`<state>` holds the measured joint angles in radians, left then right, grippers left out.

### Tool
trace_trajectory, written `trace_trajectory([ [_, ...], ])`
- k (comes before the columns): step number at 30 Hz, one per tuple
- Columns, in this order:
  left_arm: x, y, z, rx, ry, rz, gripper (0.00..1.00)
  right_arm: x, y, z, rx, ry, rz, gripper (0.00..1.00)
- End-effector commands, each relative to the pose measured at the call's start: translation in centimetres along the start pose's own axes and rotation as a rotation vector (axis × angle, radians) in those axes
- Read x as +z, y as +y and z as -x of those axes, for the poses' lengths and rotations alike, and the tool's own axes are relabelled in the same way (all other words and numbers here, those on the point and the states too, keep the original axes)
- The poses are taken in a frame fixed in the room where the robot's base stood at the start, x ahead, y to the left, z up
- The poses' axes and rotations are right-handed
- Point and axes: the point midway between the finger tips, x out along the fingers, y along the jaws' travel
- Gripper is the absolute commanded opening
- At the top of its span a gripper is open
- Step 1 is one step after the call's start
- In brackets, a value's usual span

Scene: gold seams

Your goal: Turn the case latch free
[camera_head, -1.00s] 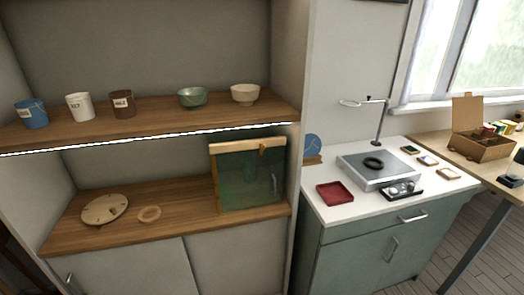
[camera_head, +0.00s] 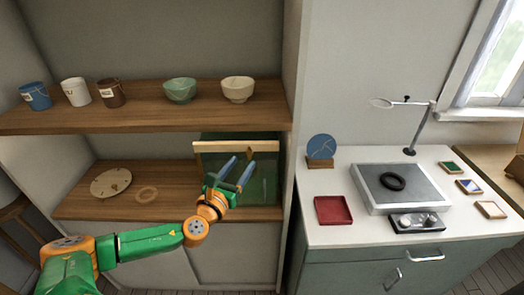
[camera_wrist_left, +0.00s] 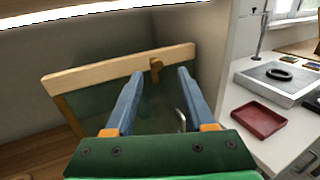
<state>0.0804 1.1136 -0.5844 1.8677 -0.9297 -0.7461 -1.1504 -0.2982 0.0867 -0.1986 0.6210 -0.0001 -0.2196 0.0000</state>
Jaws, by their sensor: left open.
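The case (camera_head: 212,147), with a pale wooden top rail and a dark green see-through front, stands on the lower shelf at its right end. In the left wrist view, a small brown wooden latch (camera_wrist_left: 156,68) sits on the case's top rail (camera_wrist_left: 110,73). My left gripper (camera_head: 239,167) is open in front of the case, its two blue fingers pointing up toward the rail. In the left wrist view the latch shows between the fingertips, beyond them; I cannot tell the gap. My right gripper is not in view.
Pails and bowls stand on the upper shelf (camera_head: 150,119) above. The counter at right holds a red tray (camera_head: 333,210) and a metal plate unit (camera_head: 400,187).

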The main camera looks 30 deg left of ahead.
Motion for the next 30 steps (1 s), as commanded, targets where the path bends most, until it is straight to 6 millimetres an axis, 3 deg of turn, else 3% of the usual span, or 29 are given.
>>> trace_trajectory([
  [3,0.2,0.0,-2.5,0.003,-0.003,0.006,0.55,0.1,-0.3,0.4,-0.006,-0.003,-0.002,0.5],
  [7,0.0,0.1,-4.2,0.003,0.0,0.005,0.55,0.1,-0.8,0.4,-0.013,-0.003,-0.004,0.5],
  [18,-0.1,0.0,-5.0,0.001,0.004,0.006,0.55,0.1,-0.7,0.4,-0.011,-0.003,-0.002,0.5],
  [24,-0.1,0.0,-5.0,0.001,0.004,0.007,0.01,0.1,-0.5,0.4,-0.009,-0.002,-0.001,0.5],
  [30,-0.2,0.0,-5.0,0.001,0.003,0.009,0.0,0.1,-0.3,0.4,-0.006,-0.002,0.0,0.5],
])
